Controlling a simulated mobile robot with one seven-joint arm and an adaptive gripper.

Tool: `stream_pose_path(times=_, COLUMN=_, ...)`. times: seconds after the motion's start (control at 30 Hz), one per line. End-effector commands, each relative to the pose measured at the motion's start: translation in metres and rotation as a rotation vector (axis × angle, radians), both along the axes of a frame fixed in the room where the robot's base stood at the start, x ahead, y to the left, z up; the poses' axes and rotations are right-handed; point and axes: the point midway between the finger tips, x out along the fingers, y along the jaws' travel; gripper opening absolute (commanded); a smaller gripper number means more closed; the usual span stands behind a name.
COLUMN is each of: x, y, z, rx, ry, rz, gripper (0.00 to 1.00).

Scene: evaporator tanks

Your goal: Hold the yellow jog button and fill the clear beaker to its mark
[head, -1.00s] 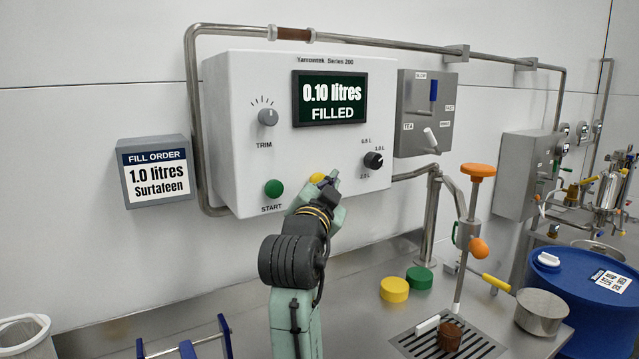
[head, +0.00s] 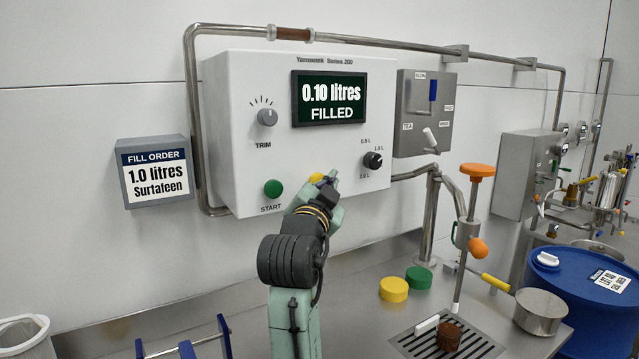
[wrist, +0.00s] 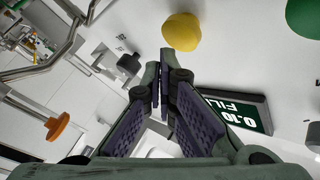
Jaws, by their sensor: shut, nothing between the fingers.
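The yellow jog button (head: 317,177) is on the lower front of the white panel, partly hidden behind my gripper (head: 335,180). The wrist view shows the yellow button (wrist: 182,31) just beyond and beside the fingertips of my gripper (wrist: 165,58). The fingers are shut and empty. I cannot tell whether a fingertip touches the button. The panel display (head: 330,98) reads 0.10 litres filled. A small brown cup-shaped thing (head: 449,336) stands on the drain grate below the spout. I cannot tell whether it is the clear beaker with brown liquid, and no mark is readable.
A green START button (head: 273,188) is left of the yellow one, and a black selector knob (head: 373,160) is to its right. The order sign (head: 155,172) reads 1.0 litres Surtafeen. An orange-handled valve (head: 478,170), yellow and green caps, a metal pot (head: 540,312) and a blue drum (head: 585,290) stand right.

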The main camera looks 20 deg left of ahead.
Motion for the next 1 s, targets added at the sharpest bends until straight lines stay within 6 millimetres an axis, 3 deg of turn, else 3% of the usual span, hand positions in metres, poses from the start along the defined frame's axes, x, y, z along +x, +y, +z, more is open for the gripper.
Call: stream_pose_path(times=1.0, x=0.0075, y=0.0097, z=0.0006, rx=0.000, ry=-0.001, rz=-0.001, gripper=0.00)
